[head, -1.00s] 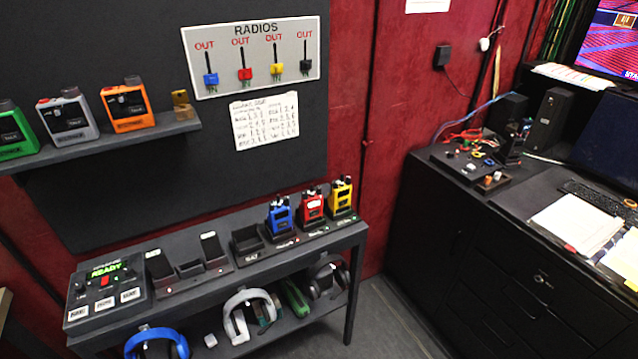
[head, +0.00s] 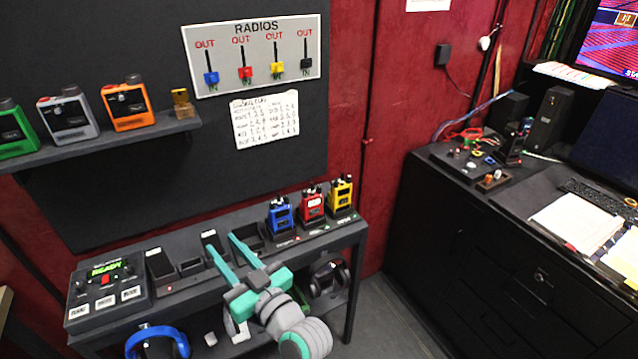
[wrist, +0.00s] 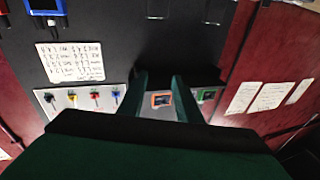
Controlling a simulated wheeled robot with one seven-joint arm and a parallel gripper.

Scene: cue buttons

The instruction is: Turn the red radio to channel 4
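The red radio (head: 311,206) stands upright in a dock on the low table, between the blue radio (head: 281,215) and the yellow radio (head: 341,193). Its knobs are on top; the channel it is set to is too small to read. My gripper (head: 220,243) is in front of the low table, left of and lower in the picture than the red radio. Its teal fingers are apart with nothing between them. In the wrist view my gripper (wrist: 160,82) also shows two spread, empty fingers; I do not make out the red radio there.
A cue box (head: 106,283) reading READY sits at the table's left end. Headphones (head: 156,343) are below. A shelf (head: 100,141) holds green, grey and orange belt packs. A RADIOS panel (head: 215,34) and a handwritten note (head: 266,119) hang above. A black cabinet (head: 480,250) stands right.

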